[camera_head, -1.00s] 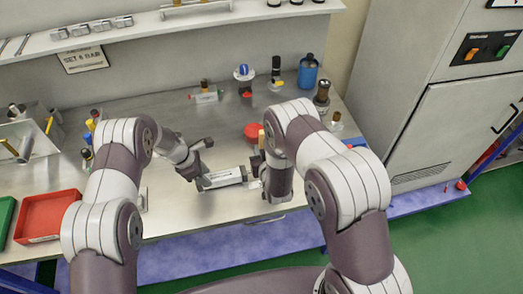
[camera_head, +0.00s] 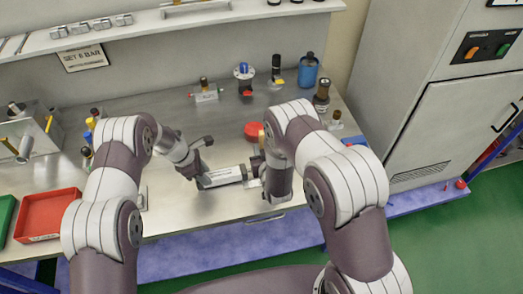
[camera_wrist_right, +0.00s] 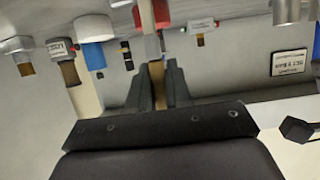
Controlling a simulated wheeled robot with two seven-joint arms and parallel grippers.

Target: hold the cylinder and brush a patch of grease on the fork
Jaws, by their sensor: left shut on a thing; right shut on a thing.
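The cylinder (camera_head: 222,177), silver with a pale label and dark ends, lies across the front of the bench in the head view. My left gripper (camera_head: 199,176) is shut on its left end. My right gripper (camera_head: 257,163) is at its right end, shut on a thin brush with a tan handle (camera_head: 261,139). The handle also shows between the fingers in the right wrist view (camera_wrist_right: 155,46). The fork at the cylinder's right end is too small and too covered by my right gripper to make out. Neither bristles nor grease can be made out.
A round red tin (camera_head: 253,130) stands behind the right gripper. A blue container (camera_head: 308,71) and several small fittings stand along the back. A red tray (camera_head: 48,215) is at the left. Bare bench lies in front of the cylinder.

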